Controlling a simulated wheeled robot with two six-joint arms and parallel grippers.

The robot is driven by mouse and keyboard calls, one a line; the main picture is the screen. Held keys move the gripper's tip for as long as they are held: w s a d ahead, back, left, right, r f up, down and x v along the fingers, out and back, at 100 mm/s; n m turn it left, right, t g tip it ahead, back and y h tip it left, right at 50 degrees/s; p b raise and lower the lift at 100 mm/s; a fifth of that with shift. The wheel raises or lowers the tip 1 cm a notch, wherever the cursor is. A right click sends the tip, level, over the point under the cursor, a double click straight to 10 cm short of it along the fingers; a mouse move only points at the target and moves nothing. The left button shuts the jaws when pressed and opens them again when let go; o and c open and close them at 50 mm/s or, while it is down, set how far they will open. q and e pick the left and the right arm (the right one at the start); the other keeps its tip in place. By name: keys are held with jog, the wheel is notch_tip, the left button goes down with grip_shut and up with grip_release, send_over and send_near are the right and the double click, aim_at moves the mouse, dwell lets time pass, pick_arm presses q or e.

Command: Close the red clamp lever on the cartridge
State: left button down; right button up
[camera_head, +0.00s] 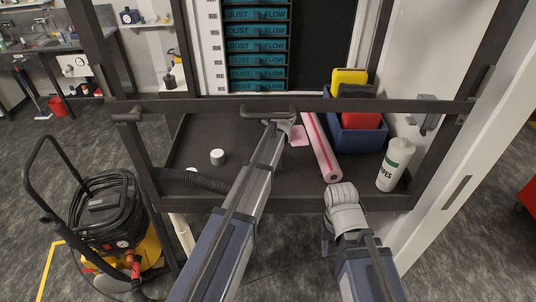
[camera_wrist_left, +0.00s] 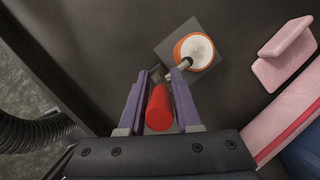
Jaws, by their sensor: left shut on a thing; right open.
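The cartridge (camera_wrist_left: 194,48), round with a pale top and an orange ring, sits on a grey square base (camera_wrist_left: 214,28) in the left wrist view. Its red clamp lever (camera_wrist_left: 159,108) lies lengthwise between the fingers of my left gripper (camera_wrist_left: 165,73), which is shut on it. A short metal part (camera_wrist_left: 184,65) shows between the lever and the cartridge. In the head view my left gripper (camera_head: 284,124) is over the back of the tray, and the cartridge and lever cannot be made out there. My right gripper (camera_head: 327,236) is open, in front of the tray's front edge, away from the cartridge.
A pink block (camera_head: 299,136) and pink roll (camera_head: 320,150) lie right of my left gripper. Beyond are a blue bin (camera_head: 354,140) and a white wipes bottle (camera_head: 395,165). A black hose (camera_head: 195,179) and white cylinder (camera_head: 217,157) lie left. A dark rail (camera_head: 190,105) crosses the bench.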

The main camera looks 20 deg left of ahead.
dwell(0.5)
pick_arm(q)
jog(key=c, duration=0.6)
grip_release()
jog(key=shift+r+p, duration=0.55)
jog(key=shift+p, duration=0.05)
jog(key=p+v, duration=0.4)
jog(key=s+d, duration=0.6)
jog(key=d, duration=0.4)
jog(key=shift+d, duration=0.25)
jog(key=shift+s+f, duration=0.1)
